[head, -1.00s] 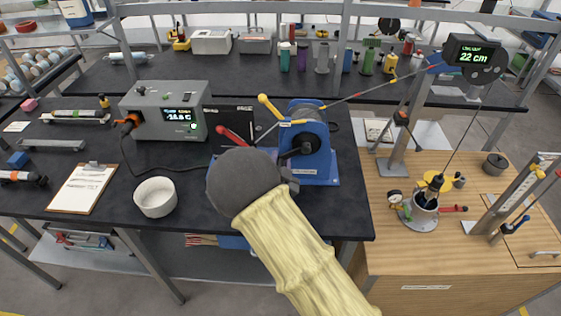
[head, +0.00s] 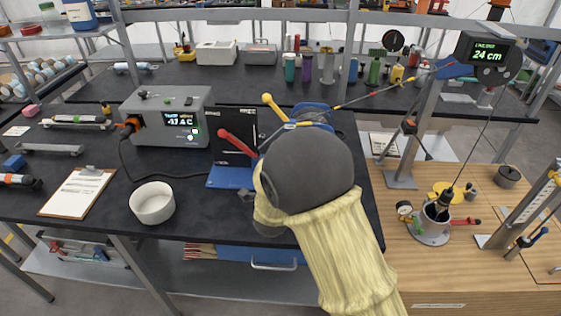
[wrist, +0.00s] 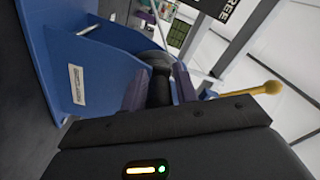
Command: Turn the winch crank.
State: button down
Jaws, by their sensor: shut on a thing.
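The blue winch (head: 314,108) stands on the black bench, mostly hidden behind my arm in the head view. Its blue side plate (wrist: 85,75) fills the left of the wrist view. The black crank handle (wrist: 159,86) is between the two fingers of my gripper (wrist: 159,90), which is shut on it. The head view hides the gripper and crank. A cable runs from the winch to the pulley (head: 488,72) at upper right and down to a dark probe (head: 442,203) at a metal pot. The display (head: 488,50) reads 24 cm.
A yellow-knobbed lever (head: 268,99) and a red-handled lever (head: 225,134) rise close to the winch. A grey meter box (head: 166,117), a white bowl (head: 152,203) and a clipboard (head: 78,191) are to the left.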

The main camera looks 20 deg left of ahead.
jog(key=shift+w+r, duration=0.1)
jog(key=shift+r, duration=0.2)
jog(key=c, duration=1.2)
grip_release()
jog(key=shift+c, duration=0.2)
jog(key=shift+f, duration=0.15)
jog(key=b+v, duration=0.3)
jog(key=v, duration=1.4)
jog(key=shift+s+b, duration=0.3)
